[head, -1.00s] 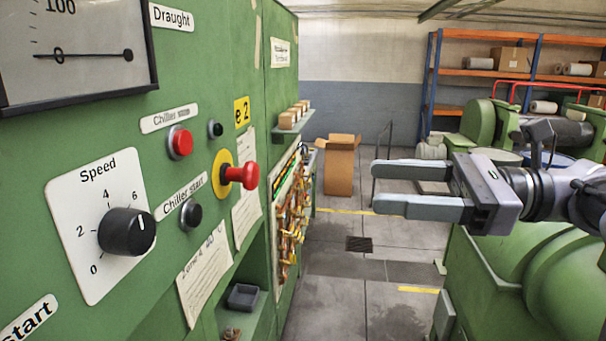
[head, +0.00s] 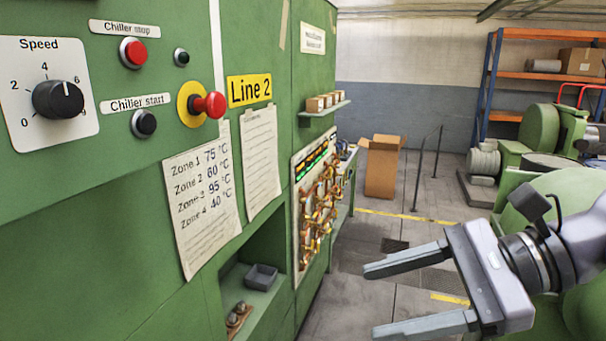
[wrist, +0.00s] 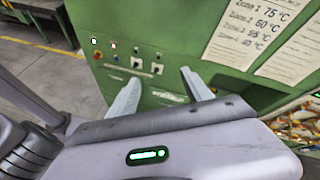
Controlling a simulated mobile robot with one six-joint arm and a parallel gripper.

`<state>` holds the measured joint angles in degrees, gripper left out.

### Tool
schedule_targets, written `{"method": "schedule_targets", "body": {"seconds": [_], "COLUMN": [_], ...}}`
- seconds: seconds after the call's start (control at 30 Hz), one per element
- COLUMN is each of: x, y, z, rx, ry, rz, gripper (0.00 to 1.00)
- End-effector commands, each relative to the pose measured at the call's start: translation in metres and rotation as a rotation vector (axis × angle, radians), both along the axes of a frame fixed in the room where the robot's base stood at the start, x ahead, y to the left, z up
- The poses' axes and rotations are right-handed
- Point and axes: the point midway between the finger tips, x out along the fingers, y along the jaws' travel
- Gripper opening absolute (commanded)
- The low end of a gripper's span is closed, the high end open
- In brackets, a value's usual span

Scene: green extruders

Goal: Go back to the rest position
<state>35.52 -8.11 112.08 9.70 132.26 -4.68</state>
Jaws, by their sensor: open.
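My gripper (head: 408,296) is at the lower right of the head view, its two grey fingers spread apart and pointing left toward the green control panel (head: 100,215). Nothing is between the fingers, and they touch nothing that I can see. In the wrist view the gripper (wrist: 160,95) shows two separated fingers with a green cabinet (wrist: 168,55) with small knobs and lights beyond them.
The panel on the left carries a speed knob (head: 58,99), a red emergency button (head: 209,105) and paper notes (head: 205,195). A cardboard box (head: 383,168) stands on the floor behind. Green machinery (head: 540,125) is at the right.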

Motion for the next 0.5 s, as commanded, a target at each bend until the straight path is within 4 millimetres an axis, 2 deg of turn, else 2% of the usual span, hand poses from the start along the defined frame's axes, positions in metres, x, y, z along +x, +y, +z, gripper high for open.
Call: {"method": "schedule_targets", "body": {"seconds": [0.03, 0.07, 0.17, 0.2, 0.27, 0.3, 0.33, 0.4, 0.5], "x": [-0.009, -0.015, -0.038, -0.048, -0.061, -0.068, -0.071, -0.073, -0.070], "y": [0.009, 0.013, 0.026, 0.028, 0.027, 0.024, 0.020, 0.012, 0.005], "z": [-0.042, -0.063, -0.152, -0.195, -0.263, -0.307, -0.335, -0.388, -0.431], "rx": [-0.064, -0.113, -0.315, -0.413, -0.576, -0.684, -0.762, -0.916, -1.067], "ry": [-0.017, -0.033, -0.111, -0.159, -0.253, -0.328, -0.389, -0.528, -0.698], "rz": [0.033, 0.056, 0.150, 0.198, 0.277, 0.330, 0.367, 0.440, 0.510], "gripper": [0.58, 0.58, 0.58, 0.58, 0.58, 0.58, 0.58, 0.58, 0.58]}}
